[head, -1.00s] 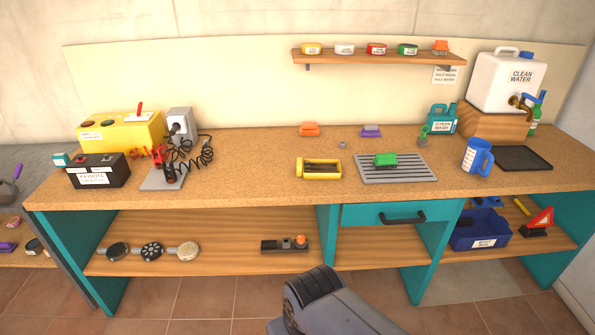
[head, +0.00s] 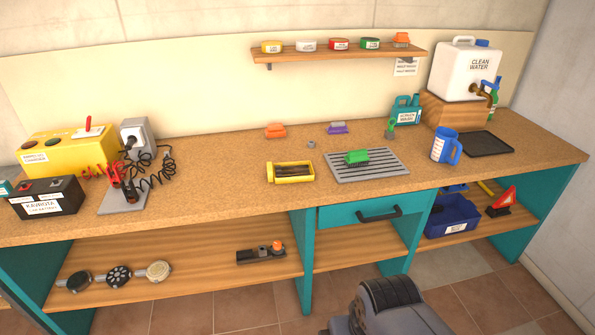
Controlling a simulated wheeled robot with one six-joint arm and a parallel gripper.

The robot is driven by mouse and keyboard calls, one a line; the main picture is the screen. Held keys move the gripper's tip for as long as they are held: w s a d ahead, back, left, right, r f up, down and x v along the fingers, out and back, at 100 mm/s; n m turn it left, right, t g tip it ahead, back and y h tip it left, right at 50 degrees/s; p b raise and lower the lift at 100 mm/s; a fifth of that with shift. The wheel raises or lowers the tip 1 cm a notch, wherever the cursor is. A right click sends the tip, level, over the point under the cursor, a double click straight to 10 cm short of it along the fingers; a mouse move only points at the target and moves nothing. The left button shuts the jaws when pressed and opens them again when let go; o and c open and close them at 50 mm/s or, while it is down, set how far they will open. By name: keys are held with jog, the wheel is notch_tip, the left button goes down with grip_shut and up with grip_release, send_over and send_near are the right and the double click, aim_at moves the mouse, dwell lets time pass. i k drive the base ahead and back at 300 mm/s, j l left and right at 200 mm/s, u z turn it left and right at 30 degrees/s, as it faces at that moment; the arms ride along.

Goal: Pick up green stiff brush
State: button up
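A green block-shaped brush (head: 357,156) lies on the slatted grey rack (head: 397,166) on the workbench, right of the middle of the head view. Its underside is hard to make out at this size. A second, smaller green item (head: 390,128) stands upright behind the rack; I cannot tell what it is. Part of my own arm shows at the bottom edge, below and in front of the bench, well apart from the brush. My gripper's fingers are not in view.
A yellow tray (head: 290,179) lies left of the rack. A blue jug (head: 444,147) and a black tray (head: 487,144) are to the right. Orange (head: 275,131) and purple (head: 337,128) blocks lie behind. A drawer (head: 361,211) is below the rack.

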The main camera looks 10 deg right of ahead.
aim_at(357, 157)
jog(key=i+l+z, duration=0.1)
jog(key=i+z, duration=0.15)
jog(key=i, duration=1.4)
